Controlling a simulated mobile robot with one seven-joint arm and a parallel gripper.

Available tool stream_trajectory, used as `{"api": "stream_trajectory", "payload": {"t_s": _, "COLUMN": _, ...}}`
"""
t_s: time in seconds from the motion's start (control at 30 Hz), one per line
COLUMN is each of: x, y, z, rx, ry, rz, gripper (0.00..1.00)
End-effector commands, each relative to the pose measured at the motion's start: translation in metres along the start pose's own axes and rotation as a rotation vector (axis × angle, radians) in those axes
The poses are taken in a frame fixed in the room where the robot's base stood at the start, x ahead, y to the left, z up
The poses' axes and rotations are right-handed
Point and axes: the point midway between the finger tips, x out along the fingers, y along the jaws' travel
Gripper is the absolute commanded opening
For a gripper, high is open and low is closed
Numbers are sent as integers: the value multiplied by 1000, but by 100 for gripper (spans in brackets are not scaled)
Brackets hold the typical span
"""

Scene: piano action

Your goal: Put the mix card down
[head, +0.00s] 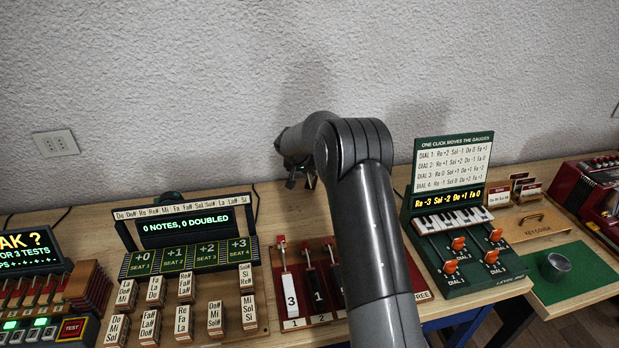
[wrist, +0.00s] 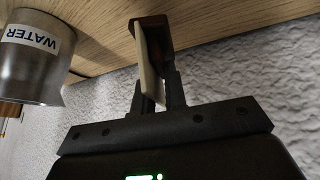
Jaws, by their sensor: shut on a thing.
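My gripper (wrist: 156,90) is shut on a thin, cream-coloured card, the mix card (wrist: 151,62), seen nearly edge-on between the two fingers in the wrist view. A dark brown piece (wrist: 150,24) shows at the card's far end, close to the wooden table surface; I cannot tell whether it touches. No writing on the card can be read from this side. In the head view my gripper (head: 301,181) is small and mostly hidden behind my arm, near the wall at the back of the table, and the card cannot be made out there.
A metal cup labelled WATER (wrist: 35,65) stands beside my gripper in the wrist view. In the head view a seat board (head: 188,257) with several note tiles is left, a lever box (head: 309,283) lies in front, and a green dial panel (head: 465,250) stands right. The wall is close behind.

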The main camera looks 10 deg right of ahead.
Motion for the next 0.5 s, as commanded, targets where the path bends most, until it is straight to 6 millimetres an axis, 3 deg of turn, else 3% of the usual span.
{"api": "stream_trajectory", "payload": {"t_s": 0.13, "x": 18, "y": -4, "z": 12, "rx": -1, "ry": -2, "rz": 1, "gripper": 0}}
{"api": "stream_trajectory", "payload": {"t_s": 0.5, "x": 22, "y": -6, "z": 14, "rx": 0, "ry": -1, "rz": 0, "gripper": 0}}
